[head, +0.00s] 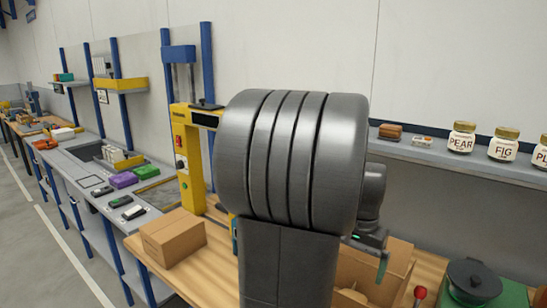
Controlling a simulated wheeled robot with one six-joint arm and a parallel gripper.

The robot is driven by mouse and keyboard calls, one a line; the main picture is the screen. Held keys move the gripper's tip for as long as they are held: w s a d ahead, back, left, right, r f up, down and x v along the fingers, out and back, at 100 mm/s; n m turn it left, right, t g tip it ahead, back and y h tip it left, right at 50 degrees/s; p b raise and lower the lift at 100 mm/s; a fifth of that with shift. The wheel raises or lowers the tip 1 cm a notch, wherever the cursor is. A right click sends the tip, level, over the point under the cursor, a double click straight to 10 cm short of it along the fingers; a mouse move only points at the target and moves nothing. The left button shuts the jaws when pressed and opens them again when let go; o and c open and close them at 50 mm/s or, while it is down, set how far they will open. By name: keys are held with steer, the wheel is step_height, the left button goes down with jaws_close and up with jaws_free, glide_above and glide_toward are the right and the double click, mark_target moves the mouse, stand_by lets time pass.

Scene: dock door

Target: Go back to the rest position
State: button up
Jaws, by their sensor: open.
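My arm fills the middle of the head view, with a large grey joint close to the camera. My gripper (378,258) shows only in part behind the arm, at its right edge, above an open cardboard box (398,258). One greenish finger points down; the rest is hidden by the arm. The gripper is open, and I see nothing held in it.
A closed carton (173,237) stands on the wooden bench (212,268) at left, beside a yellow machine (189,150). A dark lidded pot (473,281) and a red-knobbed item (420,293) are at lower right. Jars (461,139) line the wall shelf (420,151).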

steer(key=shift+r+p, duration=1.05)
steer(key=shift+r, duration=0.85)
steer(key=shift+f, duration=0.15)
